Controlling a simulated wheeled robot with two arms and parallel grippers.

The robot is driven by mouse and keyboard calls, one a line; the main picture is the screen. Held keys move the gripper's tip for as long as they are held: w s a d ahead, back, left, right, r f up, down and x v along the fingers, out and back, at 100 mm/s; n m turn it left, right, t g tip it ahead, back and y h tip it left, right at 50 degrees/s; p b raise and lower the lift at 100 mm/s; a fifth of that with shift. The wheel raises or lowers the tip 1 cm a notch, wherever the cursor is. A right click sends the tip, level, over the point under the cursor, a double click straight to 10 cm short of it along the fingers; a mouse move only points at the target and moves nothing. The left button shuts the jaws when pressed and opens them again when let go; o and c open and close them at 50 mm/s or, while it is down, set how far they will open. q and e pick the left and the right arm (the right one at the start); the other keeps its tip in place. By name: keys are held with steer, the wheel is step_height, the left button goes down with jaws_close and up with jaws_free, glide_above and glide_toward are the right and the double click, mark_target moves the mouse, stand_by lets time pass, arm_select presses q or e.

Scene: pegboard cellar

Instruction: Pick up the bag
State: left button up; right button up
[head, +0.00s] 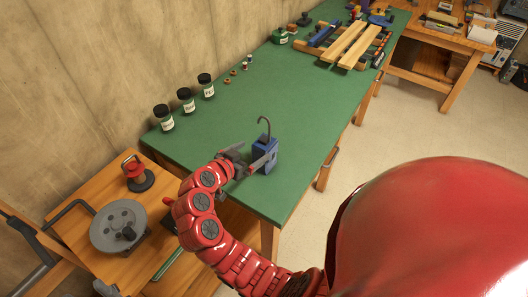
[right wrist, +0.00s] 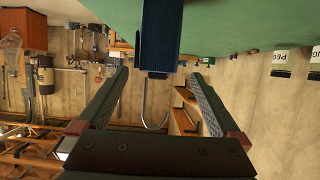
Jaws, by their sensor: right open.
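A small blue upright item with a tall grey hooked handle, the only thing here that could be the bag (head: 267,158), stands near the right edge of the green-topped table (head: 240,109). My right gripper (head: 249,160) is open beside its left side, with one finger overlapping its front in the head view. In the right wrist view, which is upside down, the blue bag (right wrist: 161,32) shows at the top ahead of my open right fingers (right wrist: 158,76), roughly centred between their tips. Its grey handle hangs below it in that picture. Contact cannot be told. My left gripper is out of view.
Several dark-lidded jars (head: 186,100) stand along the wall edge, with small spools behind them. A wooden clamp frame (head: 349,44) lies at the far end. A lower wooden bench (head: 104,186) with a grey disc (head: 119,225) adjoins in front. The tabletop around the bag is clear.

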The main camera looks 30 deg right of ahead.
mark_target(258, 149)
steer(key=shift+x, duration=1.1)
steer(key=shift+w+d+f+p, duration=0.1)
steer(key=shift+d+f+p, duration=0.05)
steer(key=shift+d+p, duration=0.4)
steer(key=p+x, duration=0.1)
steer(key=x, duration=0.2)
steer(key=shift+d+f+p, duration=0.25)
steer(key=shift+d+p, duration=0.1)
steer(key=shift+w+d+f, duration=0.2)
steer(key=shift+d+f, duration=0.05)
steer(key=c, duration=1.5)
steer(key=shift+o, duration=0.2)
